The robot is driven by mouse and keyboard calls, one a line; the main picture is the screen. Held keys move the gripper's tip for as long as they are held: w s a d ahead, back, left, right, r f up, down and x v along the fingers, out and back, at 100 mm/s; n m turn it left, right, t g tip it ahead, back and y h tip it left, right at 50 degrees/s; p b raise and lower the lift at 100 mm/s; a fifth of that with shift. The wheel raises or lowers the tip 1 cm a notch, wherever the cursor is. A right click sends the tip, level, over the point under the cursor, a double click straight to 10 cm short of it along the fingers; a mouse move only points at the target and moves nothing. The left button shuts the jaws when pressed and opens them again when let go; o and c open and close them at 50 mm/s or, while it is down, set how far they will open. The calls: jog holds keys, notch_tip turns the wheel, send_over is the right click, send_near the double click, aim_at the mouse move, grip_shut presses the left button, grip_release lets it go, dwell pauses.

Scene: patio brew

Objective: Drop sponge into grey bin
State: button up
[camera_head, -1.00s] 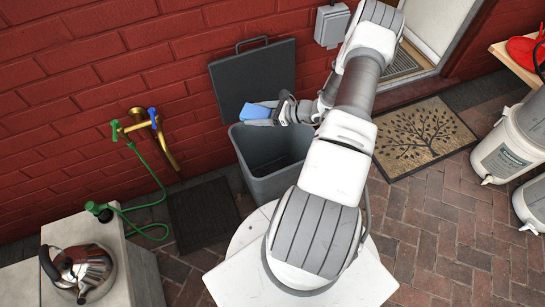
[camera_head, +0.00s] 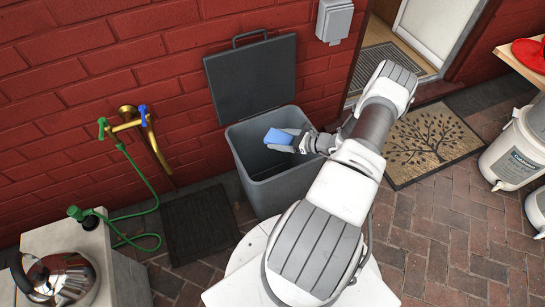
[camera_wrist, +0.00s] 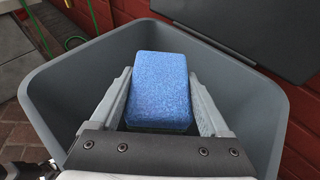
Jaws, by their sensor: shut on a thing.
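The blue sponge (camera_head: 279,136) is held in my gripper (camera_head: 291,140), over the mouth of the grey bin (camera_head: 240,160). In the wrist view the sponge (camera_wrist: 161,88) sits between the two fingers of my gripper (camera_wrist: 162,105), with the bin's rim (camera_wrist: 50,85) around them. The bin's dark lid (camera_head: 252,78) stands open against the wall. My gripper is shut on the sponge. The bin's bottom is mostly hidden.
A tap with a green hose (camera_head: 130,125) is on the brick wall at left. A kettle (camera_head: 60,280) stands on a counter at lower left. A dark mat (camera_head: 200,225) lies left of the bin. A doormat (camera_head: 425,143) and white buckets (camera_head: 515,155) are at right.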

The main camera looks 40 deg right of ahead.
jog(key=shift+f, duration=0.6)
jog(key=o, duration=1.1)
jog(key=shift+o, duration=0.2)
jog(key=shift+r, duration=0.1)
jog(key=p+v, duration=0.3)
jog(key=v, duration=1.4)
jog(key=shift+s+r, duration=0.1)
jog(key=shift+s, duration=0.05)
